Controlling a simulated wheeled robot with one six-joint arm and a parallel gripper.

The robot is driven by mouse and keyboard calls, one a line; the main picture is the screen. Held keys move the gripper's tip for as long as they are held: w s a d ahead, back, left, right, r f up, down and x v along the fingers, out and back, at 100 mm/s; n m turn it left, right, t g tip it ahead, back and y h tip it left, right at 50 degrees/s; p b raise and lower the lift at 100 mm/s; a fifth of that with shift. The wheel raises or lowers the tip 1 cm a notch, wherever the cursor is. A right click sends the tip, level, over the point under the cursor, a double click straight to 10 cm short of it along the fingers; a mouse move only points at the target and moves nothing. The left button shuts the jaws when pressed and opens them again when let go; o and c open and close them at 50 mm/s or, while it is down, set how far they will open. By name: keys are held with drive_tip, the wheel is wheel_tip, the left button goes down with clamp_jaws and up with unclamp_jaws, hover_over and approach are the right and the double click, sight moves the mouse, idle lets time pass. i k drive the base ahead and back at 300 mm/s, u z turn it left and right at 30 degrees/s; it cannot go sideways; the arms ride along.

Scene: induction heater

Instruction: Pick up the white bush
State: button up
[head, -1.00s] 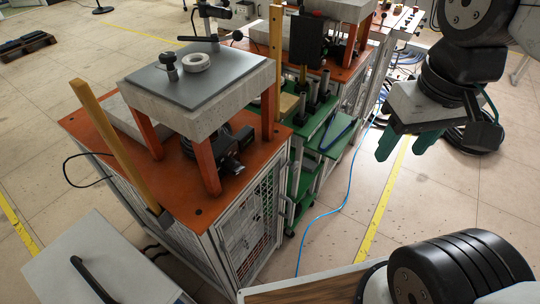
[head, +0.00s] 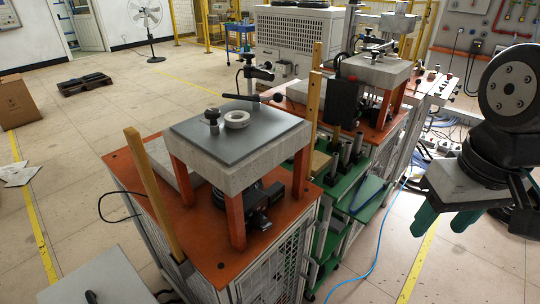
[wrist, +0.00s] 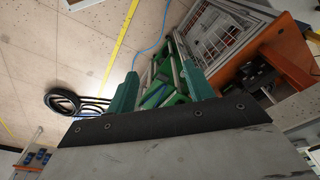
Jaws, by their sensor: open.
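The white bush (head: 237,118) is a short white ring with a hole. It lies flat on the grey plate (head: 210,139) on top of the concrete block of the near orange machine, in the head view. A black knobbed post (head: 212,118) stands just to its left. My gripper (head: 444,222) is at the right of the head view, well to the right of the bush and away from it. Its two green fingers are apart with nothing between them. The fingers also show in the wrist view (wrist: 160,92). The bush does not show in the wrist view.
A wooden post (head: 152,195) rises at the near machine's left, and another (head: 313,95) stands behind the plate. A green shelf cart (head: 340,205) with metal cylinders stands right of the machine. A blue cable (head: 372,255) crosses the open floor.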

sight(237, 121)
drive_tip(key=u, duration=0.5)
drive_tip(key=k, duration=0.65)
drive_tip(key=u, duration=0.7)
drive_tip(key=i, duration=1.1)
drive_tip(key=z, duration=0.8)
